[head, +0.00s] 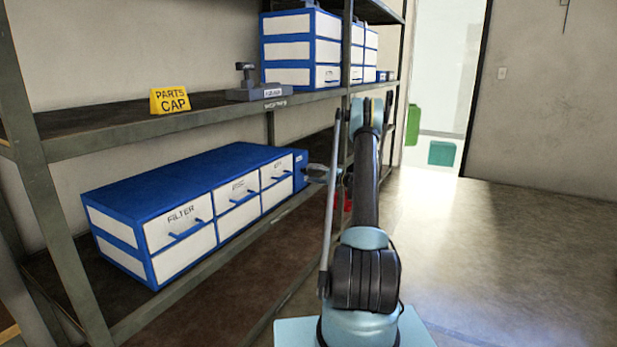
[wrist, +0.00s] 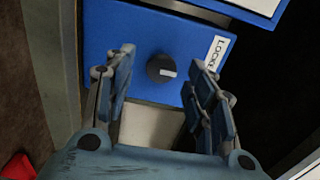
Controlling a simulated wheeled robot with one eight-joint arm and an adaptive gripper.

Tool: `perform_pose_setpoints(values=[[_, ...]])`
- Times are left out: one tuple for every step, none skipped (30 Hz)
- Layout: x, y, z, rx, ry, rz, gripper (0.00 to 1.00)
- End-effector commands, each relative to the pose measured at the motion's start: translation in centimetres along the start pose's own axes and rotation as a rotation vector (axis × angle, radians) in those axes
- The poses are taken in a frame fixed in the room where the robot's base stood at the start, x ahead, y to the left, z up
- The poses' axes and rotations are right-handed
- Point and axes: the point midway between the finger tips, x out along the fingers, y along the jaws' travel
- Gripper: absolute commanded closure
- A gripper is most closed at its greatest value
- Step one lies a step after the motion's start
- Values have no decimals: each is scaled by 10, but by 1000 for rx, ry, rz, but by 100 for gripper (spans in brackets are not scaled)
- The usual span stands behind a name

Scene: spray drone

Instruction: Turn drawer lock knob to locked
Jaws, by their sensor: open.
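The lock knob (wrist: 160,68) is a round dark grey knob with a white mark on its right side. It sits on a blue panel (wrist: 110,25) in the wrist view. A white label (wrist: 215,52), partly readable as "LOCKE", is to its right, and the mark points right, somewhat below the label. My gripper (wrist: 162,60) is open, with one finger on each side of the knob in the picture. I see gaps at both sides and cannot tell the depth. In the head view my gripper (head: 318,174) is at the right end of the blue drawer unit (head: 190,175); the knob is hidden there.
The drawer unit stands on the lower shelf (head: 235,268), under an upper shelf (head: 215,108). A yellow "PARTS CAP" sign (head: 169,99) and a grey fixture (head: 255,88) stand above. A shelf post (head: 345,60) is near my arm. The floor (head: 500,250) at right is clear.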

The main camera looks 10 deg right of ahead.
Motion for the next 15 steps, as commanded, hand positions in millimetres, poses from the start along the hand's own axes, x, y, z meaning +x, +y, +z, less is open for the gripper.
perform_pose_setpoints(values=[[-12, 0, -1, 0, 3, 0, 50], [-18, 0, -1, 0, 3, 0, 50], [-26, 0, -1, 0, 3, 1, 50], [-32, 0, 0, 0, 3, 1, 50], [-38, 0, 0, 0, 2, 1, 50], [-45, 0, 0, 0, 2, 1, 50], [-51, 1, 0, 0, 3, 1, 50], [-56, 1, 0, 0, 3, 1, 50], [-62, 1, 0, 0, 2, 1, 50], [-67, 1, 0, 0, 1, 1, 50], [-71, 1, 0, 0, 2, 1, 50], [-76, 1, 0, 0, 2, 1, 50], [-79, 2, 0, 0, 1, 1, 50], [-82, 2, 0, 0, 1, 1, 50], [-85, 2, 0, 0, 0, 1, 50]])
